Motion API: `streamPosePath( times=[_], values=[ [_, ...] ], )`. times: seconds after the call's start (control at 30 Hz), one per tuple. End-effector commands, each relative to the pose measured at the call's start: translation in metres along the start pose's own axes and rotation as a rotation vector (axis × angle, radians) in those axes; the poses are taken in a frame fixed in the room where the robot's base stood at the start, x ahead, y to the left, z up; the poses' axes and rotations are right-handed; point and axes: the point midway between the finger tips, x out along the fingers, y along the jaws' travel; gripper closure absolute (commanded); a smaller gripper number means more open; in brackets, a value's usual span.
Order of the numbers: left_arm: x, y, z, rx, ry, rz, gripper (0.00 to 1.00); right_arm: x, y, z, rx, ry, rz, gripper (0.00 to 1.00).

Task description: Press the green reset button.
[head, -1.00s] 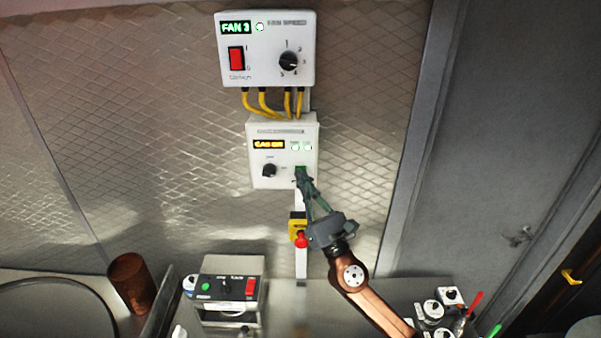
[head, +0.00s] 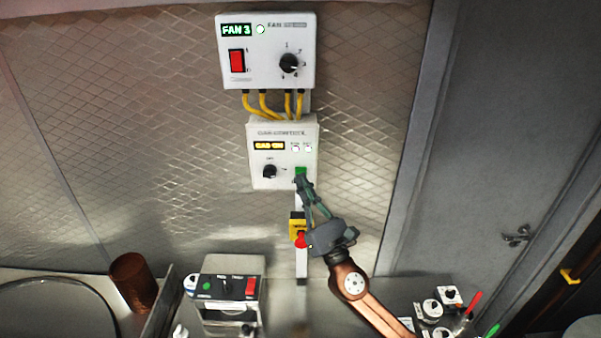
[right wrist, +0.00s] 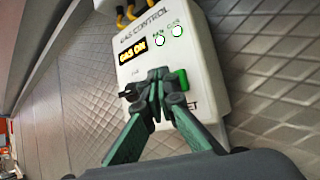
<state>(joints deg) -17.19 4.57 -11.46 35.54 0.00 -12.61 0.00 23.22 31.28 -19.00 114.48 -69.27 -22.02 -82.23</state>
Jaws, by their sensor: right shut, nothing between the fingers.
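The green reset button (head: 300,171) is on the lower right of the white gas control box (head: 258,181) on the wall. In the right wrist view the green button (right wrist: 183,79) shows just right of my fingertips, partly hidden behind them. The box's display (head: 269,146) reads GAS ON, with two lit lamps beside it. My right gripper (head: 302,181) is shut and empty, its tips just below the button in the head view. It also shows in the right wrist view (right wrist: 158,82). I cannot tell whether the tips touch the box. My left gripper is not in view.
A fan box (head: 266,70) hangs above, joined by yellow cables. A black knob (head: 270,171) is left of the button. A red-and-yellow emergency stop (head: 299,231) sits below, close to my gripper. A small switch panel (head: 228,288) stands on the counter.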

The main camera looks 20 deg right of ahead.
Motion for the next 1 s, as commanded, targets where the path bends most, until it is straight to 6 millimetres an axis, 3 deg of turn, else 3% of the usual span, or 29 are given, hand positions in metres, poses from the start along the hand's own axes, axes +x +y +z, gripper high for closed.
streamPosePath(
  times=[0.5, 1.0],
  values=[
    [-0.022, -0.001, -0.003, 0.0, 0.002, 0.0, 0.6, -0.031, 0.023, 0.024, 0.0, 0.0, 0.001, 1.0],
    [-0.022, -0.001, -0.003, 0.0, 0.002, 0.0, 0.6, -0.034, 0.025, 0.025, 0.0, 0.0, 0.0, 1.0]
  ],
)
